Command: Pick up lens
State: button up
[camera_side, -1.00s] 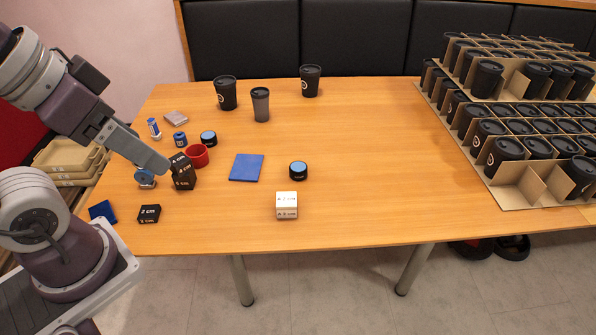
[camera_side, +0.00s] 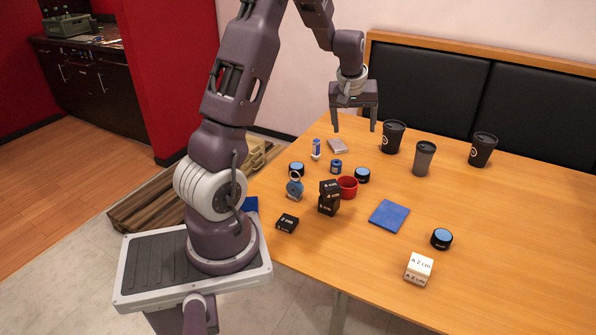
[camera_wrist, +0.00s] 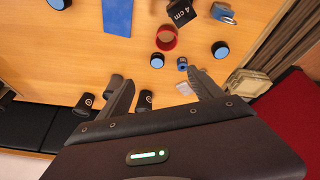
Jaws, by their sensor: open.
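Several short black round pieces with light blue tops look like lenses, though I cannot tell which is the lens named. One (camera_side: 441,238) is at the right, one (camera_side: 362,175) beside the red ring, and one (camera_side: 296,168) at the table's left. The wrist view shows the piece near the red ring (camera_wrist: 157,61), another at the right (camera_wrist: 220,50) and one at the top left (camera_wrist: 60,3). My gripper (camera_side: 354,126) points down, open and empty, above the back left of the table. Its spread fingers show in the wrist view (camera_wrist: 165,90), apart from every piece.
A red ring (camera_side: 347,187), stacked black blocks (camera_side: 329,198), a padlock-like piece (camera_side: 294,188) and a small blue cylinder (camera_side: 336,166) crowd the left side. A blue pad (camera_side: 389,216) and white block (camera_side: 419,268) lie nearer the front. Dark cups (camera_side: 424,158) stand behind.

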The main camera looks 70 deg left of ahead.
jog(key=s+a+f+n+g, duration=0.2)
jog(key=s+a+f+n, duration=0.25)
jog(key=a+f, duration=0.85)
jog(key=g+y, duration=0.1)
send_over(297, 165)
jog(key=d, duration=0.4)
jog(key=shift+n, duration=0.35)
jog(key=f, duration=0.5)
jog(key=s+f, duration=0.1)
jog(key=f, duration=0.1)
jog(key=shift+a+f, duration=0.25)
jog(key=shift+f, duration=0.05)
jog(key=x, duration=0.6)
jog(key=shift+w+a+f, duration=0.1)
jog(key=shift+w+a, duration=0.25)
jog(key=shift+a, duration=0.15)
jog(key=shift+c, duration=0.5)
jog(key=c, duration=1.5)
jog(key=shift+r, duration=0.2)
jog(key=shift+c, duration=0.2)
